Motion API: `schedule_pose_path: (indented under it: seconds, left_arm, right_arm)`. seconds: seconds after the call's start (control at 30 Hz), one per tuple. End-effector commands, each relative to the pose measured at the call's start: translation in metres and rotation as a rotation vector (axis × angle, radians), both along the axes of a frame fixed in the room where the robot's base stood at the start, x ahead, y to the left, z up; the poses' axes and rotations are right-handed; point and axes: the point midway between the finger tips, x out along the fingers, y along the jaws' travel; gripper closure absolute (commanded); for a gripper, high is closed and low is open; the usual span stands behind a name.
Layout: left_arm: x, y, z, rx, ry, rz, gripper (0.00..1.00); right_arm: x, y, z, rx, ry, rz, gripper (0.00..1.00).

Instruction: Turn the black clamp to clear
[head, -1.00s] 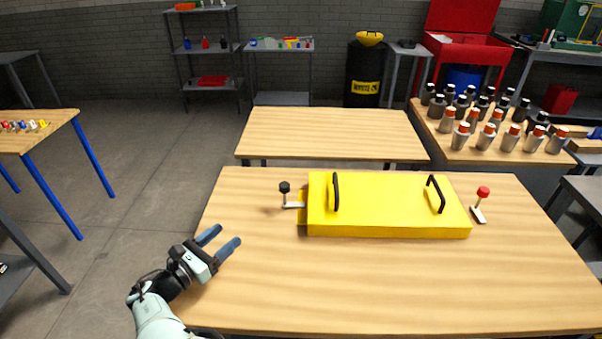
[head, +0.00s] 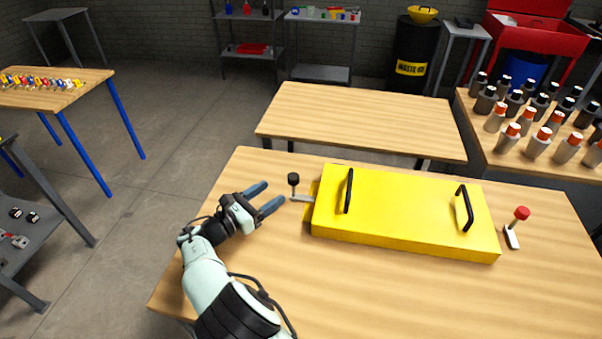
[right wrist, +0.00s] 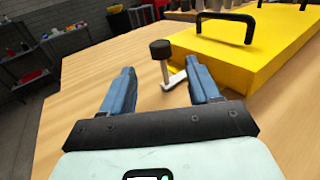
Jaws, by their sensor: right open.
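The black clamp (head: 293,181) has a round black knob on a thin upright post and a pale metal arm. It stands at the left end of the yellow box (head: 400,215), its arm lying against that end. My right gripper (head: 268,197) is open and empty, just left of the clamp, with blue fingers pointing at it. In the right wrist view the clamp's knob (right wrist: 160,49) shows ahead, between and beyond the open fingertips, with no contact visible. The red clamp (head: 516,226) stands at the box's right end. My left gripper is not in view.
The box lid has two black handles (head: 349,191) and lies on the wooden table (head: 400,295). The table is clear in front of the box. A second empty table (head: 360,120) stands behind. Several bottles (head: 537,143) stand on a table at the right.

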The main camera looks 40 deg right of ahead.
Motion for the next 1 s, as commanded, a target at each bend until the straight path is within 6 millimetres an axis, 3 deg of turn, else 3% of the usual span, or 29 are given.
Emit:
schedule_pose_path:
  seconds: [0.3, 0.5, 0.7, 0.97, 1.0]
  left_arm:
    - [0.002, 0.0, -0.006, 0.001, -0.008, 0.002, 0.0]
    - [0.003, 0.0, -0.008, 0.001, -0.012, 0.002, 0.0]
    - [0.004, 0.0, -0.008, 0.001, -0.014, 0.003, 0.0]
    - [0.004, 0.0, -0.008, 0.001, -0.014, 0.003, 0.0]
    - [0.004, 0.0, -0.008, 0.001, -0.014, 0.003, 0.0]
  right_arm:
    - [0.005, -0.069, -0.001, 0.0, 0.0, -0.004, 0.39]
    - [0.008, -0.099, -0.001, 0.001, 0.0, -0.002, 0.39]
    - [0.009, -0.111, 0.0, 0.0, 0.0, -0.001, 0.39]
    - [0.009, -0.112, 0.0, 0.0, 0.0, 0.0, 0.39]
    - [0.009, -0.112, 0.0, 0.0, 0.0, 0.0, 0.49]
